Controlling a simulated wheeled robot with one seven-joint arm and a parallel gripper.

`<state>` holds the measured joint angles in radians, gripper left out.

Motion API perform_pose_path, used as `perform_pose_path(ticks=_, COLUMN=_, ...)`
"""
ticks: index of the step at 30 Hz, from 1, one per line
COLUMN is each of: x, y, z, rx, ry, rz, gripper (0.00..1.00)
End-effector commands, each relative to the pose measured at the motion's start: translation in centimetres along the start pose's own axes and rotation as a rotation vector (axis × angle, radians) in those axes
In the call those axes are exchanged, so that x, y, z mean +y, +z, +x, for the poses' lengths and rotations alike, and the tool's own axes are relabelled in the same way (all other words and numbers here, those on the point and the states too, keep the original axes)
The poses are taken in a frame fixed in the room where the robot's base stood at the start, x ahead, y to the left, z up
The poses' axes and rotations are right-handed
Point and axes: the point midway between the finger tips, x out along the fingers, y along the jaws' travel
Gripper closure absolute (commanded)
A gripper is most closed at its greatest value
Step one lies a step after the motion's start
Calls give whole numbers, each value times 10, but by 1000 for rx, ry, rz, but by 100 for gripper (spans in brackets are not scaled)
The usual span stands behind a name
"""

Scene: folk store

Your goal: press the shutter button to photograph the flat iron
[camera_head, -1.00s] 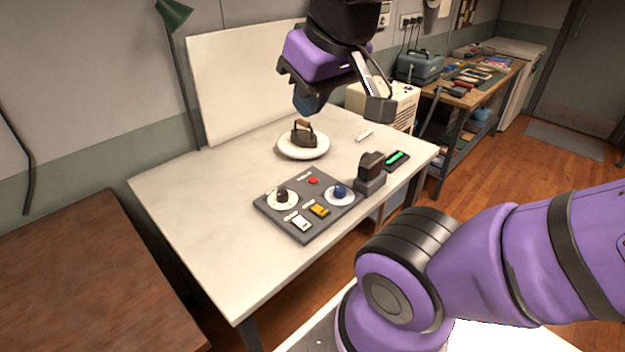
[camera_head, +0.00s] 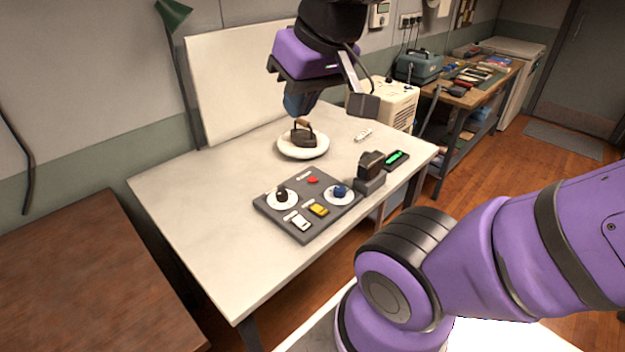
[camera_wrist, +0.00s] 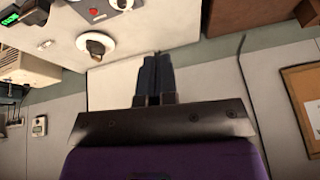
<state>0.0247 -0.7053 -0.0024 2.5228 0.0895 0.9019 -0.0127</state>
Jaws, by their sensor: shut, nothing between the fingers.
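The flat iron (camera_head: 303,136) is dark with a brown handle and stands on a round white disc (camera_head: 302,153) on the white table. The control panel (camera_head: 308,207) is a grey slab in front of it. It carries a red button (camera_head: 313,181), a black knob (camera_head: 281,195), a blue knob (camera_head: 340,191), a white switch (camera_head: 299,222) and a yellow switch (camera_head: 318,209). Labels are too small to read. A dark camera-like block (camera_head: 371,168) stands right of the panel. My gripper (camera_head: 296,112) is shut and empty, in the air above and behind the iron; its fingers also show in the wrist view (camera_wrist: 155,75).
A white backdrop board (camera_head: 245,85) stands behind the table. A small device with a green screen (camera_head: 397,160) and a small white item (camera_head: 363,135) lie at the right. The table's left and front are clear. A brown table (camera_head: 85,270) stands at left.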

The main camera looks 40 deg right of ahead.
Motion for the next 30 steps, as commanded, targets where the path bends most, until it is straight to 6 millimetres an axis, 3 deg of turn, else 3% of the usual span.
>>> perform_pose_path(ticks=9, x=-6, y=-39, z=42, rx=-105, ry=-174, rz=267, gripper=100)
perform_pose_path(ticks=16, x=0, y=-71, z=75, rx=-149, ry=-288, rz=489, gripper=100)
perform_pose_path(ticks=23, x=19, y=-103, z=113, rx=-168, ry=-381, rz=730, gripper=100)
perform_pose_path(ticks=30, x=52, y=-132, z=156, rx=-162, ry=-454, rz=994, gripper=100)
